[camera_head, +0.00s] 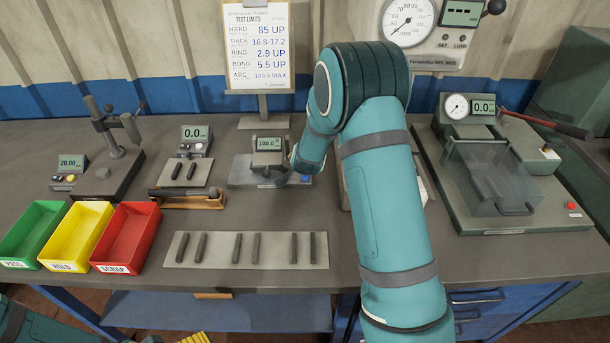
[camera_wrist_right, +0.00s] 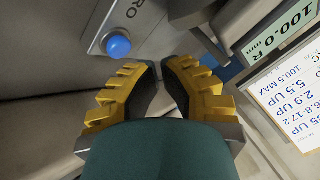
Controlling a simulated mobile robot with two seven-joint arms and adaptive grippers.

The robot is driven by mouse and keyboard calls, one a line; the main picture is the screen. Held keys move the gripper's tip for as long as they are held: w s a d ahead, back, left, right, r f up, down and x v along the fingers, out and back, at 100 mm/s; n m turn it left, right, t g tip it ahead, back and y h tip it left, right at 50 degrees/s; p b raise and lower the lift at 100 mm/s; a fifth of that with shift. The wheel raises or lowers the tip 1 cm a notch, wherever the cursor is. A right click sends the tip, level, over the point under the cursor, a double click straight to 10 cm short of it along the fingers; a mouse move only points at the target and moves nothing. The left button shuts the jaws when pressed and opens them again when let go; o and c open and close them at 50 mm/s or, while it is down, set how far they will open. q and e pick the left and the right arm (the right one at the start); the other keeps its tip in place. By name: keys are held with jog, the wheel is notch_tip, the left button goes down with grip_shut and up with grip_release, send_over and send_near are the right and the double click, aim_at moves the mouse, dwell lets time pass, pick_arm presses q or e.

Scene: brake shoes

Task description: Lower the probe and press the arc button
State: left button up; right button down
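The arc gauge (camera_head: 241,172) stands at the back middle of the bench, and its display (camera_head: 268,144) reads 100.0. Its blue arc button (camera_head: 305,179) is at the right front of its base. In the right wrist view the blue button (camera_wrist_right: 118,45) is left of and apart from the fingertips. My right gripper (camera_wrist_right: 161,70) has its yellow fingers angled together with a narrow gap at the tips and nothing visible between them. My right arm hides much of it in the head view. The probe cannot be made out. My left gripper (camera_head: 194,338) shows only partly at the bottom edge.
A row of dark bars lies on a pale strip (camera_head: 170,250) in front of the gauge. Green, yellow and red bins (camera_head: 128,238) stand at left. A press fixture (camera_head: 520,220) stands at right. A test-limits sign (camera_head: 258,45) rises behind the gauge.

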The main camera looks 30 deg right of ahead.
jog(key=shift+r+p, duration=1.85)
jog(key=shift+r, duration=0.5)
jog(key=shift+f, duration=0.1)
